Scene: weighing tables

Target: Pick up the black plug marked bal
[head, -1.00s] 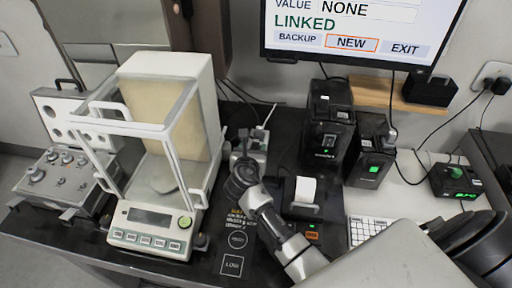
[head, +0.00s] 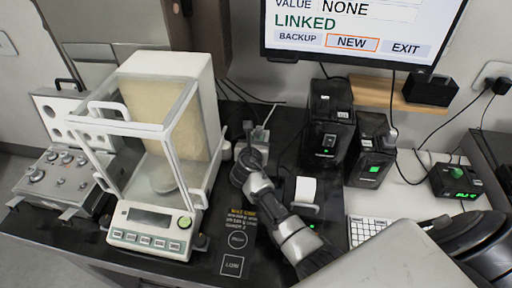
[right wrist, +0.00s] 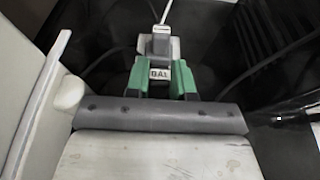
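In the right wrist view a dark plug (right wrist: 159,46) carries a white label (right wrist: 159,73) reading BAL. The green-padded fingers of my right gripper (right wrist: 160,80) stand on both sides of it, close against the label, and look shut on it. In the head view my right gripper (head: 247,150) is just right of the balance, over the black table; its fingertips and the plug are small and partly hidden there. I cannot tell how far the plug is from the surface below. My left gripper is not in view.
The glass-sided balance (head: 150,228) stands close left of my right gripper. Black boxes (head: 328,125) and a small printer with white paper (head: 305,189) stand to the right. A monitor (head: 355,42) hangs behind. Thin cables run behind the gripper.

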